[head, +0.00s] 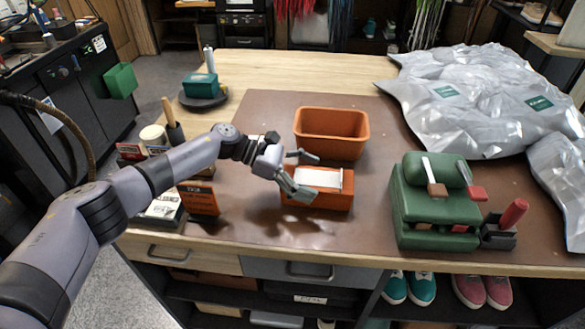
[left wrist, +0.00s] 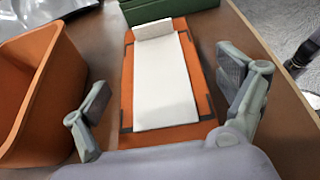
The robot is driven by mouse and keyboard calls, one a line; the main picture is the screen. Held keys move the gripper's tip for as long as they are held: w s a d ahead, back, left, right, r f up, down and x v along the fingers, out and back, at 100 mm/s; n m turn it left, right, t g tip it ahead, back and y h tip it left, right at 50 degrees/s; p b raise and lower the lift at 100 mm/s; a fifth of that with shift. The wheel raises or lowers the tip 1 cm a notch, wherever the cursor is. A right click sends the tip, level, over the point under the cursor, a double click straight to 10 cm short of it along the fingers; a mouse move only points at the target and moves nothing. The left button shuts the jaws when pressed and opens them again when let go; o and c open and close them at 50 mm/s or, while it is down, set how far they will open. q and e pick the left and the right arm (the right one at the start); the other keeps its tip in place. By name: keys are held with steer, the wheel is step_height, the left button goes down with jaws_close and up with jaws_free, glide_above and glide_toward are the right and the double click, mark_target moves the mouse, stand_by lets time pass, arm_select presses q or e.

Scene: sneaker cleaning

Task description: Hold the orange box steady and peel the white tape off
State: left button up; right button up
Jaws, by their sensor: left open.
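An orange box (head: 330,201) lies on the brown mat near the middle of the table. White tape (head: 318,177) covers much of its top, with one end raised at the right. In the left wrist view the box (left wrist: 203,85) and the tape (left wrist: 162,85) lie straight ahead, the raised end (left wrist: 153,28) at the far side. My left gripper (head: 294,173) is open at the box's left end. In the left wrist view its fingers (left wrist: 168,108) are spread on either side of the box, with visible gaps to it. My right gripper is not in view.
An empty orange bin (head: 331,134) stands just behind the box. A green case with brushes (head: 434,203) stands to the right. Silvery bags (head: 480,95) fill the back right. Small boxes and a brush (head: 173,134) stand at left. The brown mat (head: 260,115) has bare room.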

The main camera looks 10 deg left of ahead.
arm_select(q)
steer(key=shift+x, duration=0.9)
